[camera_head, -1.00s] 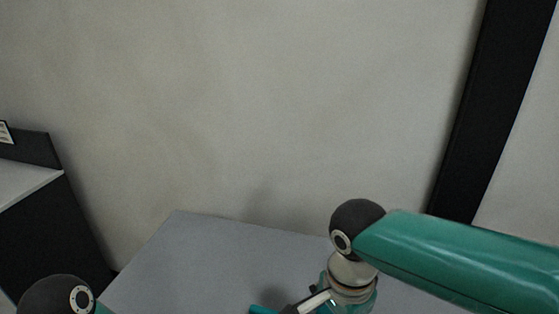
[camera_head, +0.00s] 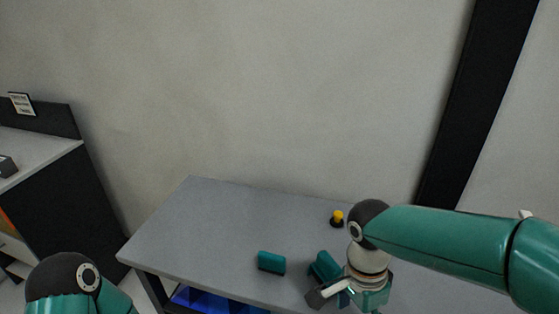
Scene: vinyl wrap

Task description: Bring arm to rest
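My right arm (camera_head: 450,238) comes in from the right, with its dark elbow joint and pale wrist over the table. My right gripper (camera_head: 322,284) is low over the grey table (camera_head: 210,225), partly hidden by the wrist. A dark fingertip with a pale link shows, and a teal piece (camera_head: 325,266) sits beside it; I cannot tell whether that piece belongs to the gripper. I cannot tell if the gripper holds anything. Of my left arm (camera_head: 65,280), only a dark joint and teal links show at the bottom left; its gripper is out of frame.
A teal block (camera_head: 271,262) lies on the table, left of my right gripper. A small yellow-and-black object (camera_head: 338,218) stands near the back edge. A blue bin (camera_head: 205,300) is below the table front. A dark cabinet (camera_head: 75,195) stands left. The table's left part is clear.

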